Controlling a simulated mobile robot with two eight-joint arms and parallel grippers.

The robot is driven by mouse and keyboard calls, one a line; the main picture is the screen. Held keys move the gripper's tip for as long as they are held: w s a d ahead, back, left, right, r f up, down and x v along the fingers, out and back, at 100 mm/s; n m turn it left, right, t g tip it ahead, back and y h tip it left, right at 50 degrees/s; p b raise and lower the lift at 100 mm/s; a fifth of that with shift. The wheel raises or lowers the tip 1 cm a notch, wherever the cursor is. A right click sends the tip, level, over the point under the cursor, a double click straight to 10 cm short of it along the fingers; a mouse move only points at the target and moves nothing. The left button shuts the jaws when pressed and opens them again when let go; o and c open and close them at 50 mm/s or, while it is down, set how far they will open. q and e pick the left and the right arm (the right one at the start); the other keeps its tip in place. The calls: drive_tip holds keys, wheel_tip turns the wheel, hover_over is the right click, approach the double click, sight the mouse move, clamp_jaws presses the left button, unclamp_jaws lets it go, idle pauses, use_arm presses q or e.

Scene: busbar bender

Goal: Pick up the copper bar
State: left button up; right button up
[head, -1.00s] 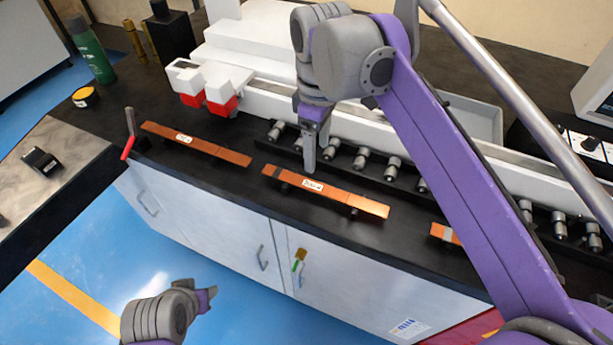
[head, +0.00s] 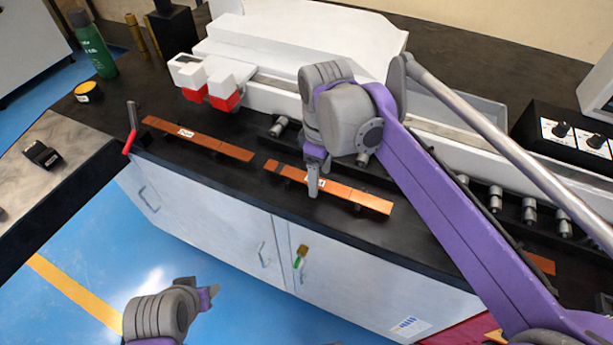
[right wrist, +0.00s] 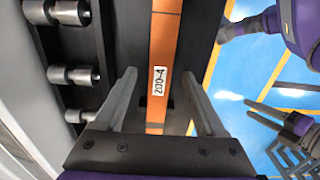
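A copper bar (head: 350,193) with a white label lies along the front of the black bench top, raised slightly on small supports. My right gripper (head: 314,180) is over this bar, hiding part of it and its label. In the right wrist view the bar (right wrist: 162,100), with a label reading about "200-4", runs between the two spread fingers of the right gripper (right wrist: 160,92), with gaps on both sides. Another labelled copper bar (head: 215,145) lies to the left. My left gripper (head: 208,297) is low at the left, in front of the cabinets, away from the bars; its fingers are unclear.
A white machine (head: 290,45) with red-tipped blocks (head: 224,101) stands behind the bars. A row of metal rollers (head: 495,198) runs along it. A control box with knobs (head: 565,135) is at right. A green bottle (head: 93,45) stands at far left.

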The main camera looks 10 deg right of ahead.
clamp_jaws()
idle(0.3)
